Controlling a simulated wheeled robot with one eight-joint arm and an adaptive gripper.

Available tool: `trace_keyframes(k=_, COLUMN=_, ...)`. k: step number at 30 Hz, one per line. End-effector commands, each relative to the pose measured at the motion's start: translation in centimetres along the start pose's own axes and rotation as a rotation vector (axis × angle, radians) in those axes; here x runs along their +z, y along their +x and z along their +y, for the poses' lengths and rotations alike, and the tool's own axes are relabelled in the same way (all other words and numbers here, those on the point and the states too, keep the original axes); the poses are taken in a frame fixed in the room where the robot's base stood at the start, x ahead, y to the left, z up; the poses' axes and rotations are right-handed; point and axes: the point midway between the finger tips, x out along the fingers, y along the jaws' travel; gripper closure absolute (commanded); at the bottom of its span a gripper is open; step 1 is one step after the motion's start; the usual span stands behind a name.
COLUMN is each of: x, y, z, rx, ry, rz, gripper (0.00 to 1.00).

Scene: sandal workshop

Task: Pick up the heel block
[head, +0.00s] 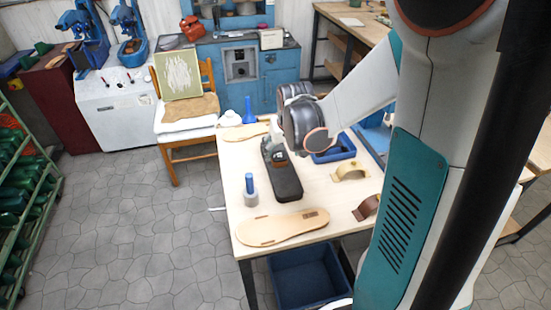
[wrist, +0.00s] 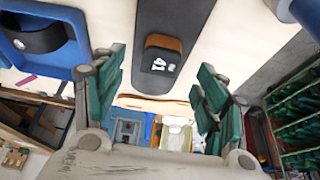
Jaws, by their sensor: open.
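The heel block (wrist: 163,58) is a small dark piece with a brown end and white marks on its face. It rests at one end of a long black sole (wrist: 170,15) on the table. In the head view the sole (head: 287,186) lies along the table and the block (head: 279,157) sits at its far end. My gripper (wrist: 161,70) is open, its green-padded fingers spread to either side of the block in the wrist view. Nothing is between the pads that I can see gripped. In the head view my wrist partly hides the area around the block.
A blue tray (wrist: 72,69) with a dark strap part stands beside the sole. A chair (head: 187,121) stands behind.

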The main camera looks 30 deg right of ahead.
Motion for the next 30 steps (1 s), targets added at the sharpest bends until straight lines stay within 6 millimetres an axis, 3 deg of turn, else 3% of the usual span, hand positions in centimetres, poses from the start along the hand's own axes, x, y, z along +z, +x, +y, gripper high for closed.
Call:
trace_keyframes(k=9, x=-0.2, y=4.3, z=-0.2, rx=0.000, ry=0.000, rz=0.000, gripper=0.34)
trace_keyframes(k=20, x=-0.2, y=5.0, z=-0.2, rx=0.000, ry=0.000, rz=0.000, gripper=0.34)
trace_keyframes(k=26, x=-0.2, y=5.0, z=-0.2, rx=0.000, ry=0.000, rz=0.000, gripper=0.79)
trace_keyframes(k=30, x=-0.2, y=5.0, z=-0.2, rx=0.000, ry=0.000, rz=0.001, gripper=0.81)
